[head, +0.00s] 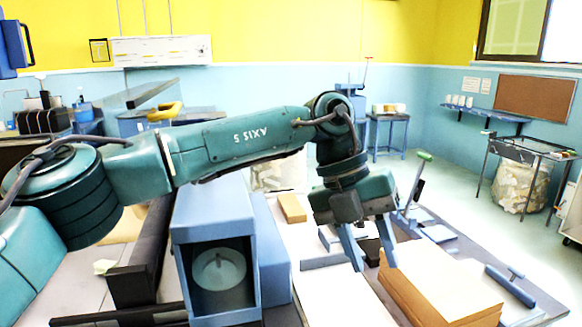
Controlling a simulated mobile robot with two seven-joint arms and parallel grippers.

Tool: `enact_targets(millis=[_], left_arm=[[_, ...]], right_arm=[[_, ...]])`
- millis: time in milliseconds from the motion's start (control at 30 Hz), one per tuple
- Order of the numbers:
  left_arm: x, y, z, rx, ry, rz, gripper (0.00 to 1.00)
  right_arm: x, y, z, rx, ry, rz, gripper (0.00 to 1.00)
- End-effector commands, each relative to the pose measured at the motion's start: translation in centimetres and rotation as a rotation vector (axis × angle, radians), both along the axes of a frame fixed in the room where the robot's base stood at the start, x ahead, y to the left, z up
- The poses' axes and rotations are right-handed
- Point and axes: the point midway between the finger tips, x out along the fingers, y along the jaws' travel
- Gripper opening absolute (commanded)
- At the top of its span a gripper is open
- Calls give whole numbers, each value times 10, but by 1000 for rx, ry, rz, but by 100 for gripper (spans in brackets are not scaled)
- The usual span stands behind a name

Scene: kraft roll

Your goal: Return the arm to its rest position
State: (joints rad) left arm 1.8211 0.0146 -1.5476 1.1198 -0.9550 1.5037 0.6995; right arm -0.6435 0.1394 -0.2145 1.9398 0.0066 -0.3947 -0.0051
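My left arm, teal with "AXIS 5" on its link, reaches in from the left across the middle of the view. Its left gripper (373,264) points down over the work table (335,295), with its two blue fingers spread apart. I see nothing held between them; a small dark object (371,250) shows behind the gap. The gripper is just left of a stack of brown kraft sheets (440,290); whether a finger touches the stack I cannot tell. My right gripper is not in view.
A blue housing (215,205) with a round part in its opening stands left of the gripper, beside a dark rail (150,255). Blue tools (510,285) lie at the right. A small brown block (292,208) lies behind. Floor at the far right is partly clear, before a wire cart (525,150).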

Motion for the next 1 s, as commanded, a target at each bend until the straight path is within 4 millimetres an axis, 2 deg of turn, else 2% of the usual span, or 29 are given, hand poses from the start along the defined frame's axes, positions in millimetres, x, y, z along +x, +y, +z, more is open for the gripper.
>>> enact_targets(millis=[33, 100, 233, 333, 467, 567, 633, 767, 867, 900, 967, 1000], left_arm=[[-17, -18, -18, -117, 97, -30, 36], [-38, -42, -28, -289, 215, -50, 36], [-66, -74, -30, -606, 425, -16, 36], [-73, -86, -23, -838, 575, 68, 36], [-61, -84, -16, -1114, 750, 255, 36], [-40, -71, -20, -1294, 865, 452, 36], [-22, -55, -31, -1400, 933, 614, 36], [10, -14, -71, -1539, 1033, 959, 36], [28, 25, -120, -1589, 1084, 1259, 36], [31, 42, -142, -1593, 1096, 1384, 36], [31, 69, -179, -1582, 1112, 1574, 36], [28, 87, -204, -1564, 1116, 1699, 36]], right_arm=[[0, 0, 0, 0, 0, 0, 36], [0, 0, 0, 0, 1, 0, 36], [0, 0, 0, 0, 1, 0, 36], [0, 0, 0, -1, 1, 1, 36], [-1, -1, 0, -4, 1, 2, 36], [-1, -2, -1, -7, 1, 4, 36], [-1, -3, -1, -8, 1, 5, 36], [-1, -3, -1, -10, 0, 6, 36], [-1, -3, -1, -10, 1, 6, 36], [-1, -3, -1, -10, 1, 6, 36], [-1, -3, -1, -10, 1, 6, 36], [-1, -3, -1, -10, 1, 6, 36]])
